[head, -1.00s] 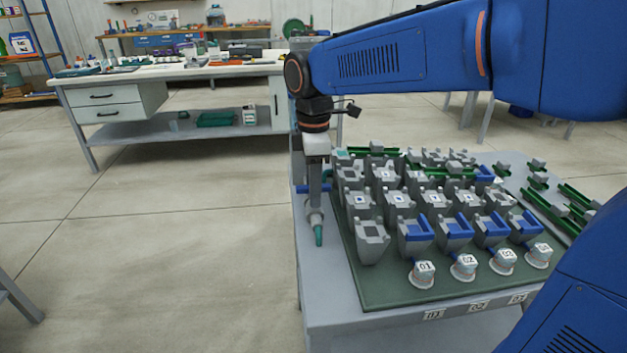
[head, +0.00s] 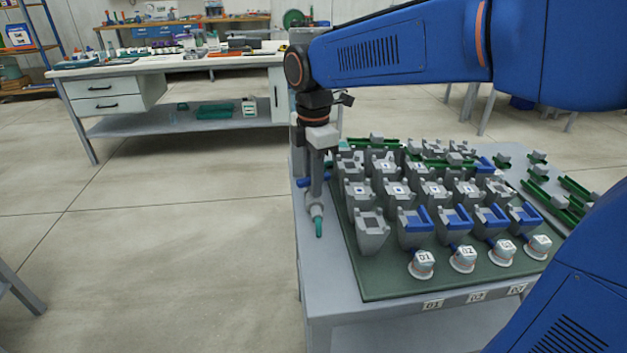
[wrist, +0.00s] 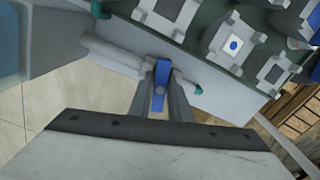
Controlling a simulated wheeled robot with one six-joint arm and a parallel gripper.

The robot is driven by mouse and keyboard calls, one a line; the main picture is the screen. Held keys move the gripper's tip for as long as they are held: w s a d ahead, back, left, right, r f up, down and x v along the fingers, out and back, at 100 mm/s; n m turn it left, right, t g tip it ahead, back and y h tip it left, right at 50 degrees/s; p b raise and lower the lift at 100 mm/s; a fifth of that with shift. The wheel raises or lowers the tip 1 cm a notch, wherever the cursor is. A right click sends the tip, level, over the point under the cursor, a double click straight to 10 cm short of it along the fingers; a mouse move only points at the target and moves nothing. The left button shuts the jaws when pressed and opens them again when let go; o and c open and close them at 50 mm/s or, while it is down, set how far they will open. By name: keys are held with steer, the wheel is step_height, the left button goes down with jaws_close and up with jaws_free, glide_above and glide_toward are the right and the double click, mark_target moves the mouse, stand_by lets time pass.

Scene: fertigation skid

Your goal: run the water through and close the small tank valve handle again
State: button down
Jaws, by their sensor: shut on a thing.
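My gripper (head: 316,188) points down at the left edge of the grey skid table. In the wrist view its two fingers (wrist: 160,100) are shut on a blue valve handle (wrist: 161,82), one finger on each side. In the head view part of the blue handle (head: 303,182) shows left of the fingers. The valve sits on a pale pipe (wrist: 112,55), with a teal outlet tip (wrist: 190,86) at its other end. The teal tip (head: 319,228) also shows below the gripper in the head view. The valve body is mostly hidden by the fingers.
A green mat (head: 385,285) right of my gripper carries rows of grey hoppers (head: 371,232), some with blue rims. Several white numbered caps (head: 422,265) stand along its front. A workbench (head: 100,118) stands behind. The floor at left is clear.

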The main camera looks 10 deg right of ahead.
steer(key=n, duration=1.5)
steer(key=shift+n, duration=0.4)
steer(key=c, duration=1.6)
jaws_free()
steer(key=shift+r, duration=5)
